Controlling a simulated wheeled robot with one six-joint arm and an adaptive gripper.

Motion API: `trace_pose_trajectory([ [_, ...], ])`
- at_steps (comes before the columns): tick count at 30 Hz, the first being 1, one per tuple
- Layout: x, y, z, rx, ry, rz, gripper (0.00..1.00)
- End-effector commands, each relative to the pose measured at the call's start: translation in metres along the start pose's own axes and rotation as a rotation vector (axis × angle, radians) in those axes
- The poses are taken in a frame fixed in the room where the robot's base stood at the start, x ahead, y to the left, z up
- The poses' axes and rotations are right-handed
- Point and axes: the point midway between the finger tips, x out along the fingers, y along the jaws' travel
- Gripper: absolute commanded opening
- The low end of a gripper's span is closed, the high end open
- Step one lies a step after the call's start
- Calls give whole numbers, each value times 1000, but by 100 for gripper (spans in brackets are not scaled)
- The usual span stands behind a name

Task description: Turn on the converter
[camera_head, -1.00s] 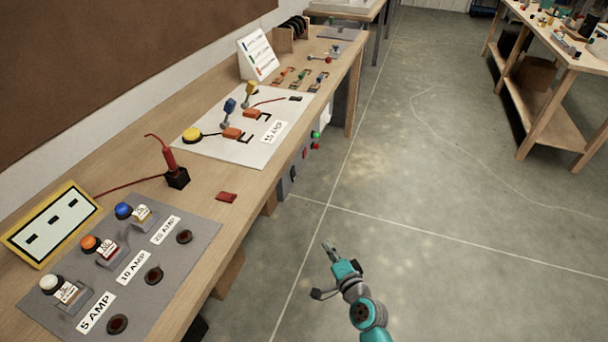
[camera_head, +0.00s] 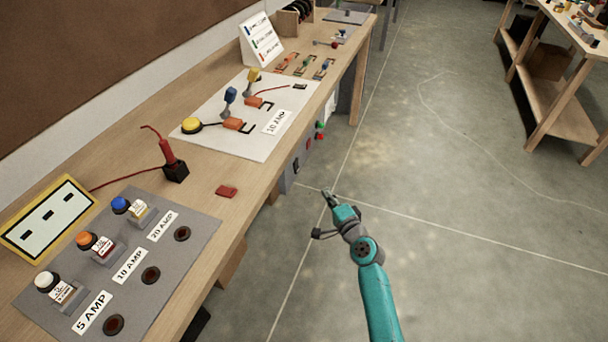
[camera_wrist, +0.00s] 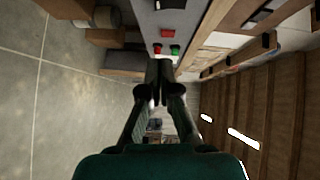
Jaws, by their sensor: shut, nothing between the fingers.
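A grey box (camera_head: 290,176) hangs under the bench's front edge; it may be the converter, though I can read no label on it. Its face carries a green button (camera_head: 320,124), a red button (camera_head: 319,136), a red square (camera_head: 308,145) and a black switch (camera_head: 296,165). The wrist view shows its grey face (camera_wrist: 160,18), the green button (camera_wrist: 175,50) and the red button (camera_wrist: 157,48) just beyond the fingertips. My gripper (camera_head: 328,192) is shut and empty, in front of the box above the floor. It also shows in the wrist view (camera_wrist: 158,70); no contact with a button is visible.
The wooden bench (camera_head: 225,197) runs along the left with fuse panels, a red-handled probe (camera_head: 168,155) and a white board (camera_head: 215,140) on it. Its legs and edge border the box. Open concrete floor (camera_head: 430,160) lies right; another table (camera_head: 560,110) stands at the far right.

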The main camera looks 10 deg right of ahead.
Motion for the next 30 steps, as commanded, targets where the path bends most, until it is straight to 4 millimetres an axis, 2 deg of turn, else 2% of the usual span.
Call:
trace_pose_trajectory([
  [18, 99, 0, 3, 0, -3, 1, 0],
  [22, 110, 0, 18, 0, -3, 1, 0],
  [30, 122, 0, 29, 0, -1, 1, 0],
])
